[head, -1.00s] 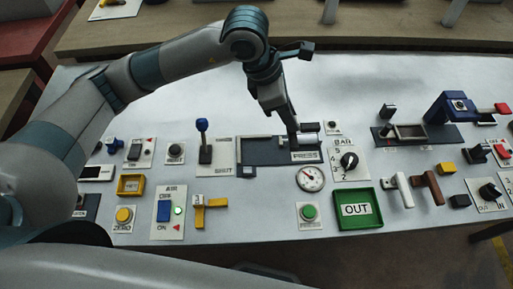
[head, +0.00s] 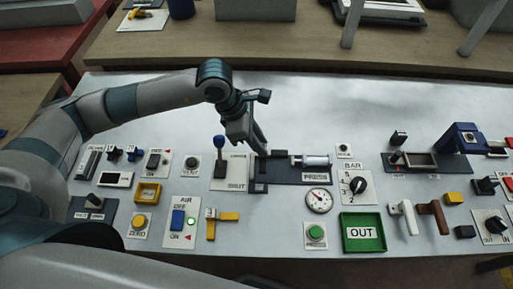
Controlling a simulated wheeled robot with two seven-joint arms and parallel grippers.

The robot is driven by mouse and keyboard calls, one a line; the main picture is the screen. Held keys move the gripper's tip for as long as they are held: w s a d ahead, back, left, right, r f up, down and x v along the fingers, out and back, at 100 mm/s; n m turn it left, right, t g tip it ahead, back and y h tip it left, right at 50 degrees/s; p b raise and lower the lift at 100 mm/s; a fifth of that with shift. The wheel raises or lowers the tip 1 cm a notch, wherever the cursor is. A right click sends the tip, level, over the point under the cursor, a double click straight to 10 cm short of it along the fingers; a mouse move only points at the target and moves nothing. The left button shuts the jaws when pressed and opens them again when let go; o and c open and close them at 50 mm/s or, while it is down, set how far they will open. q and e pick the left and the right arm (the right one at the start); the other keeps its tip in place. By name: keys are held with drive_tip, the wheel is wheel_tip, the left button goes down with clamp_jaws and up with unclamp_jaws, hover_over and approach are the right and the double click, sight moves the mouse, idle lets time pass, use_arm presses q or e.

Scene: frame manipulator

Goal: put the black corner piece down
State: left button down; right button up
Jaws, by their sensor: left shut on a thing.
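My left gripper (head: 262,149) reaches down over the back left part of the dark press plate (head: 293,177). It is shut on the black corner piece, which is small and hard to tell from the dark plate behind it. I cannot tell whether the piece touches the plate. A grey press cylinder (head: 316,161) lies at the plate's right end, with a dark block (head: 281,155) to its left. My right gripper is not in view.
A blue-knobbed lever (head: 219,146) stands just left of my gripper. A round gauge (head: 319,200) and a green OUT tray (head: 363,248) lie in front to the right. A blue machine (head: 461,138) stands farther right. The panel behind the press is bare.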

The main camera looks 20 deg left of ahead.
use_arm(q)
drive_tip(key=shift+a+f, duration=0.3)
drive_tip(key=shift+a, duration=0.2)
wheel_tip(320, 180, down, 3)
drive_tip(key=shift+f+p, duration=0.2)
drive_tip(key=shift+p, duration=0.75)
drive_tip(key=shift+f, duration=0.25)
